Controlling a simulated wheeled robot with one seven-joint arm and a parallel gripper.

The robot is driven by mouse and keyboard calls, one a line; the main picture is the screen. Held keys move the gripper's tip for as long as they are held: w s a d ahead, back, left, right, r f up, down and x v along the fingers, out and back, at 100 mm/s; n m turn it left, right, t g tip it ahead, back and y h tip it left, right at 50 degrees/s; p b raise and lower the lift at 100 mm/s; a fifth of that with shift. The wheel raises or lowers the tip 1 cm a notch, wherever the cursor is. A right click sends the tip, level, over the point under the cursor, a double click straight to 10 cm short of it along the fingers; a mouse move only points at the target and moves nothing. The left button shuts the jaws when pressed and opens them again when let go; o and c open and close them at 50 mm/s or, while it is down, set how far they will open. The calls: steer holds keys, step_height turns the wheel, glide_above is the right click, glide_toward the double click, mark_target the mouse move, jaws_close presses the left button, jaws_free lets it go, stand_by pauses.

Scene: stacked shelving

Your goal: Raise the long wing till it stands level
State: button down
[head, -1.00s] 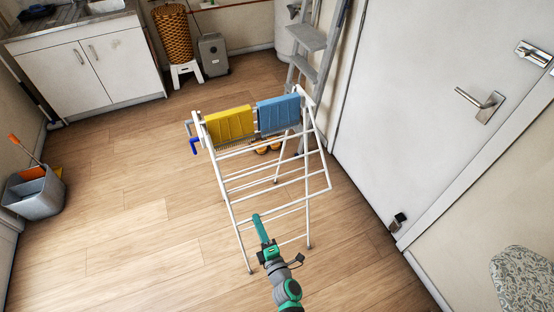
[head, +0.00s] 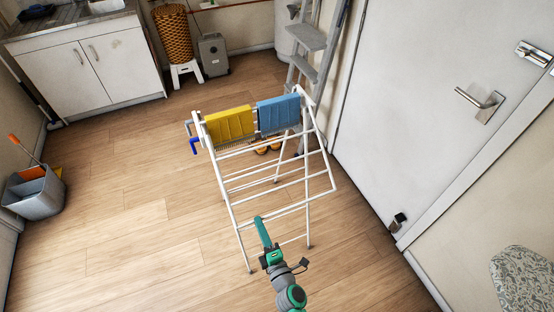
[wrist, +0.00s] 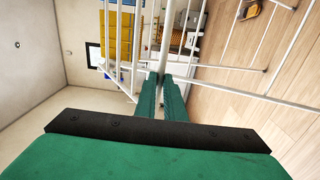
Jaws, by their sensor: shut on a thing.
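The white drying rack (head: 219,178) stands open on the wooden floor. Its long wing (head: 300,205) hangs outward and down on the near side, sloping well below level. My gripper (head: 259,219) is at the wing's lower outer bar, near its left part. In the wrist view my gripper's green fingers (wrist: 162,88) are shut on a white bar of the wing (wrist: 205,66). The exact contact is small and partly hidden by the fingers.
A yellow cloth (head: 229,122) and a blue cloth (head: 278,112) hang on top of the rack. A step ladder (head: 308,38) stands behind, and a white door (head: 430,90) is at right. A grey bucket (head: 36,196) stands far left. Floor left of the rack is clear.

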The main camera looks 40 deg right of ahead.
steer(key=shift+s+a+r, duration=0.15)
steer(key=shift+s+r, duration=0.45)
steer(key=shift+r, duration=0.2)
steer(key=shift+s+a+r, duration=0.1)
steer(key=shift+s+r, duration=0.4)
steer(key=shift+r, duration=0.3)
steer(key=shift+s+a+r, duration=0.15)
steer(key=shift+s+r, duration=0.3)
steer(key=shift+r, duration=0.4)
steer(key=shift+s+a+r, duration=0.1)
steer(key=shift+s+r, duration=0.4)
steer(key=shift+r, duration=0.3)
steer(key=shift+s+a+r, duration=0.1)
steer(key=shift+s+r, duration=0.25)
steer(key=shift+r, duration=0.5)
steer(key=shift+s+a+r, duration=0.1)
steer(key=shift+s+r, duration=0.25)
steer(key=shift+r, duration=0.55)
steer(key=shift+s+a+r, duration=0.1)
steer(key=shift+s+r, duration=0.25)
steer(key=shift+r, duration=0.5)
